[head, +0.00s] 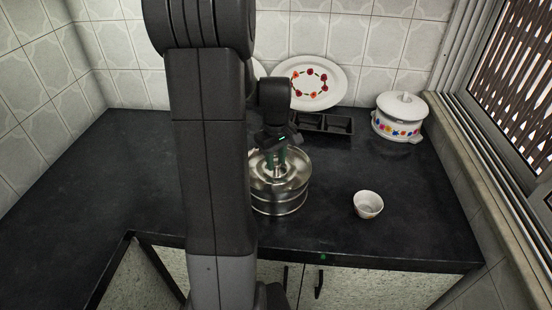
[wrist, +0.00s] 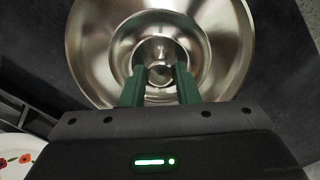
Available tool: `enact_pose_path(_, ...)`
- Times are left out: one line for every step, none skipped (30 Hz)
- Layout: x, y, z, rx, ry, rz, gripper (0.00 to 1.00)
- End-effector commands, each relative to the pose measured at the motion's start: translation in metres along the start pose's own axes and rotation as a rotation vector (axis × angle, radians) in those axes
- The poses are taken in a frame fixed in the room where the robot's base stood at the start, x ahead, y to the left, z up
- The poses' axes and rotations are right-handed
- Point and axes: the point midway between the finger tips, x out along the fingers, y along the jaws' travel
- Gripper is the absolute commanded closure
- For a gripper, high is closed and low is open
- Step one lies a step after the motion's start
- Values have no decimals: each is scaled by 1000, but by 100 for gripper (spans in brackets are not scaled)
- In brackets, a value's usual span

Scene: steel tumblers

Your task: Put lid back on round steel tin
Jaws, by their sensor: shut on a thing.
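The round steel tin (head: 287,201) stands on the dark counter, partly hidden on its left by my arm. The steel lid (head: 293,163) is at the tin's top, roughly level and over its mouth; I cannot tell whether it is fully seated. My gripper (head: 277,171) points down with its green fingers shut on the lid's knob. In the wrist view the lid (wrist: 100,48) fills the upper middle, and my gripper (wrist: 160,73) has one finger on each side of the round knob. The lid hides the tin there.
A small white cup (head: 368,205) stands right of the tin. A white flowered pot (head: 399,118) is at the back right. A black divided tray (head: 338,126) and a flowered plate (head: 297,76) are behind. The left counter is clear.

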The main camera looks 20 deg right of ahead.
Motion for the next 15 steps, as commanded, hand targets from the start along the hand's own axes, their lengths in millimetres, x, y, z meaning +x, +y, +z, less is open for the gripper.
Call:
enact_pose_path(0,0,0,0,0,0,98)
enact_pose_path(0,0,0,0,0,0,98)
enact_pose_path(0,0,0,0,0,0,98)
enact_pose_path(0,0,0,0,0,0,98)
enact_pose_path(0,0,0,0,0,0,98)
enact_pose_path(0,0,0,0,0,0,98)
enact_pose_path(0,0,0,0,0,0,98)
enact_pose_path(0,0,0,0,0,0,98)
enact_pose_path(0,0,0,0,0,0,98)
enact_pose_path(0,0,0,0,0,0,98)
enact_pose_path(0,0,0,0,0,0,98)
enact_pose_path(0,0,0,0,0,0,98)
enact_pose_path(0,0,0,0,0,0,98)
enact_pose_path(0,0,0,0,0,0,98)
enact_pose_path(0,0,0,0,0,0,66)
